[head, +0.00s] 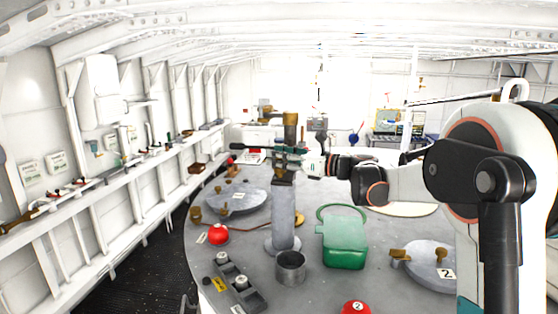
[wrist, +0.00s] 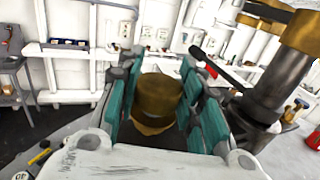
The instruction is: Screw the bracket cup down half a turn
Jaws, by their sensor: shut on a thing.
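The bracket cup, a short brass cylinder (wrist: 157,95), sits between the two teal-padded fingers of my gripper (wrist: 160,110) in the wrist view. In the head view my gripper (head: 287,157) reaches in from the right at the top of a grey post (head: 284,215). It is shut on the bracket cup there. A little brass (head: 284,177) shows just under the fingers at the post's top. The fingers hide most of the cup, and I cannot see its thread.
A taller brass-topped piece (head: 290,128) stands close behind my gripper. A grey open cup (head: 290,267), a green case (head: 343,243), a red dome (head: 218,234) and round grey plates (head: 237,199) are on the table (head: 325,290). A shelf (head: 90,185) runs along the left wall.

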